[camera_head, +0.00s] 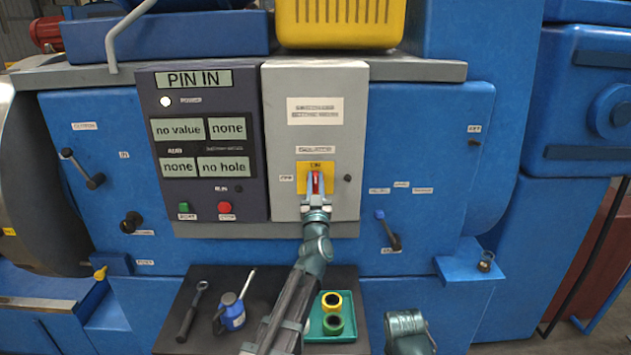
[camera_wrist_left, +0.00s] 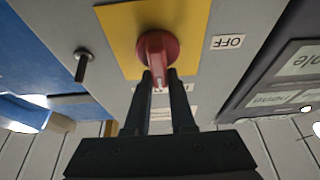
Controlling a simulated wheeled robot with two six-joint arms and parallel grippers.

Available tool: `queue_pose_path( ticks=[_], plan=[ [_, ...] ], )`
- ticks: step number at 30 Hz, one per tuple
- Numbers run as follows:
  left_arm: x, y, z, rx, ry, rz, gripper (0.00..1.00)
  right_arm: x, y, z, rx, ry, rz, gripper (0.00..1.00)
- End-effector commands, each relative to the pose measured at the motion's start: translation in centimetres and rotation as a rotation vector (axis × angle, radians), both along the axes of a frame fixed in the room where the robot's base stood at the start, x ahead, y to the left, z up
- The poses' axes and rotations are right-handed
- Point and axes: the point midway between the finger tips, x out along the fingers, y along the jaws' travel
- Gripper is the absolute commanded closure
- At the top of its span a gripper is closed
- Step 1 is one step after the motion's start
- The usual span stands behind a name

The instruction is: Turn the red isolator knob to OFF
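The red isolator knob (camera_head: 316,182) sits on a yellow plate (camera_head: 304,186) on a light grey panel. Its handle stands upright in the head view, towards the ON label (camera_head: 316,165) above; the OFF label (camera_head: 287,178) is at its left. My left gripper (camera_head: 316,190) is at the knob. In the left wrist view, which is upside down, the red knob (camera_wrist_left: 157,50) has its handle between the fingertips of my left gripper (camera_wrist_left: 160,78), one close on each side, with no clear gap. The OFF label (camera_wrist_left: 228,42) is right of the knob there. My right gripper is out of view.
A dark display panel (camera_head: 210,105) adjoins the grey panel on the left. A small black peg (camera_head: 348,178) sticks out right of the knob.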

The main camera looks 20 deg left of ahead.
Motion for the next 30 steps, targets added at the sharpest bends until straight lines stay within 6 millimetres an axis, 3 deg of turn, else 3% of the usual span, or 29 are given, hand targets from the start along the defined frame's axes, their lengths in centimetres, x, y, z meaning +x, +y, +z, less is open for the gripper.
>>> queue_pose_path(
  ticks=[2,17,30],
  plan=[
    [-0.01,0.00,0.01,0.000,0.000,0.000,1.00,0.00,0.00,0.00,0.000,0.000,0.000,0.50],
    [-0.01,0.02,0.06,-0.052,-0.015,-0.001,1.00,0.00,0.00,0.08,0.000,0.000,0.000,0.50],
    [-0.10,0.53,0.11,-0.395,-0.113,0.000,1.00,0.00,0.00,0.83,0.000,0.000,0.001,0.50]
  ],
)
